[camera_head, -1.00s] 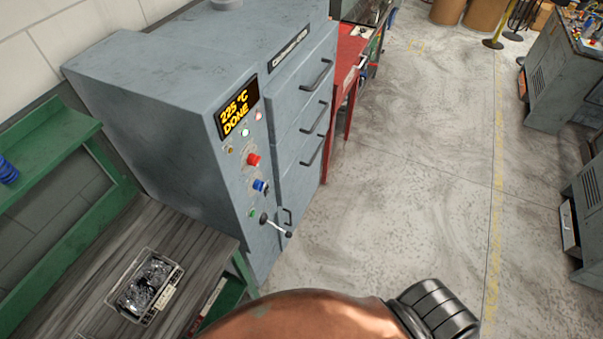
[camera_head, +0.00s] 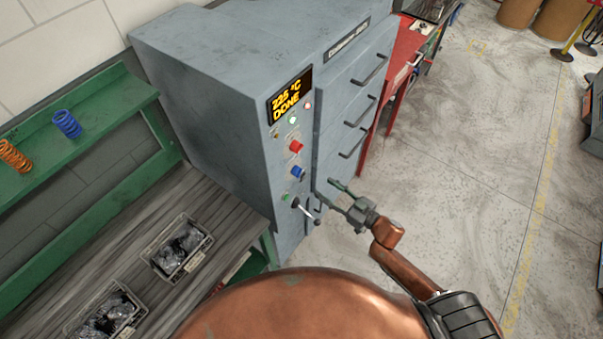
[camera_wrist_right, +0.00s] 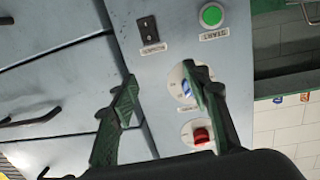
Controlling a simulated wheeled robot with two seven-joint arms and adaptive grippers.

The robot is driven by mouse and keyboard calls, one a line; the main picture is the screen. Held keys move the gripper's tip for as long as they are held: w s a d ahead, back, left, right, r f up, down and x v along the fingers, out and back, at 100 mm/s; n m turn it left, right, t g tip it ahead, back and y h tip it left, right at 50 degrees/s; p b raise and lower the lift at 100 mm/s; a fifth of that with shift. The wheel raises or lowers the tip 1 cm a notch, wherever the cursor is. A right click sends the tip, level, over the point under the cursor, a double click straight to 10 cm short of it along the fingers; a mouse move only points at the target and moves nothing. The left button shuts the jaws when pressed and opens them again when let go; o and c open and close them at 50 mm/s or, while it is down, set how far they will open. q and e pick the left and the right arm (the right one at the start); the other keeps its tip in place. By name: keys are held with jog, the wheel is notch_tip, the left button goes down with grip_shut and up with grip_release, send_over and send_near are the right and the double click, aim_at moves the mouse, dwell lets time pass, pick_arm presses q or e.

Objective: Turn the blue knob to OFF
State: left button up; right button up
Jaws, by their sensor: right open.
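The blue knob (camera_head: 298,172) sits on the front panel of the grey oven cabinet (camera_head: 215,110), below the red knob (camera_head: 296,147). In the right wrist view the blue knob (camera_wrist_right: 187,88) is partly hidden behind one finger, on a white round dial whose lettering is too small to read. My right gripper (camera_head: 335,193) is open and empty, just right of the panel and a little below the blue knob. In the right wrist view its fingers (camera_wrist_right: 160,95) are spread before the panel, the right one overlapping the dial. My left gripper is out of view.
A green start button (camera_wrist_right: 211,15) and the red knob (camera_wrist_right: 201,136) flank the dial. Drawer handles (camera_head: 370,70) protrude at right.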

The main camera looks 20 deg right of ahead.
jog(key=n+y, duration=0.1)
jog(key=y, duration=0.1)
send_near(297, 172)
jog(key=w, duration=0.1)
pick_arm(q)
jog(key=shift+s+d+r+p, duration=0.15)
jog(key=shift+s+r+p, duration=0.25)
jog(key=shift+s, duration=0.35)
pick_arm(e)
jog(key=f+x, duration=0.1)
jog(key=x, duration=0.6)
jog(key=shift+w+a, duration=0.2)
jog(key=shift+w, duration=0.05)
jog(key=shift+f, duration=0.1)
jog(key=shift+c, duration=0.6)
jog(key=c, duration=1)
jog(key=shift+c, duration=0.2)
